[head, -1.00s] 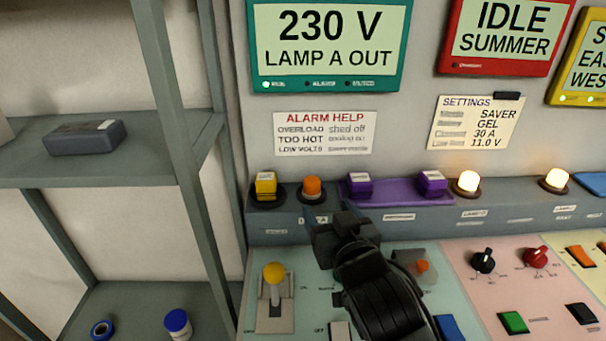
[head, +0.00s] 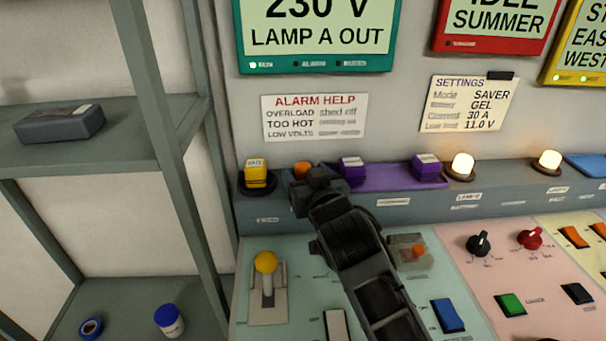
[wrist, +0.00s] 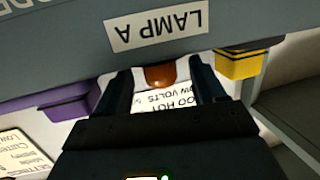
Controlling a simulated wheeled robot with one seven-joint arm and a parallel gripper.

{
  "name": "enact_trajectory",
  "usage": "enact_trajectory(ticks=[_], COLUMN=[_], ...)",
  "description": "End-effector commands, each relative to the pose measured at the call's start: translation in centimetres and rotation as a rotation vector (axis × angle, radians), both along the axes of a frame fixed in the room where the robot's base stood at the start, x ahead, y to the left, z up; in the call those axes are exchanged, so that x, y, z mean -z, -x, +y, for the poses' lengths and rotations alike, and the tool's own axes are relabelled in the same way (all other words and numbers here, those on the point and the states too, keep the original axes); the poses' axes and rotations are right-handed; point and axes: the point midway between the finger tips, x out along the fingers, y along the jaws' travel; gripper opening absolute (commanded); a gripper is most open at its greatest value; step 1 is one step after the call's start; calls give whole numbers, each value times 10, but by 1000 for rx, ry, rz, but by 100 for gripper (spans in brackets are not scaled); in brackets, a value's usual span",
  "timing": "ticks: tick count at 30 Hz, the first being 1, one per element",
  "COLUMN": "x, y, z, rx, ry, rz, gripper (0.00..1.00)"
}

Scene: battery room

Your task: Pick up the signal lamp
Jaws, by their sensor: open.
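The signal lamp (head: 301,168) is a small orange dome on the grey ledge of the console, unlit. In the wrist view, which looks upside down, the orange lamp (wrist: 160,76) shows between my two open dark fingers, above a label reading LAMP A. I cannot tell whether either finger touches it. My gripper is open and holds nothing.
A yellow block (head: 256,174) stands close left of the lamp, and a purple block (head: 352,169) close right. Two lit lamps (head: 462,166) (head: 549,161) are further right. Below are a yellow-knobbed lever (head: 266,264) and switches. A shelf (head: 90,135) stands at left.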

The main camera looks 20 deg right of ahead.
Motion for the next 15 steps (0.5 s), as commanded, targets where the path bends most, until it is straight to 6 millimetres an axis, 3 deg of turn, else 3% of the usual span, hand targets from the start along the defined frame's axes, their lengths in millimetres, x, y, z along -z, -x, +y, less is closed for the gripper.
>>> enact_trajectory(ticks=[2,15], x=[0,0], y=[0,0], z=[0,0], rx=[0,0], ry=[0,0], rz=[0,0], gripper=[68,26])
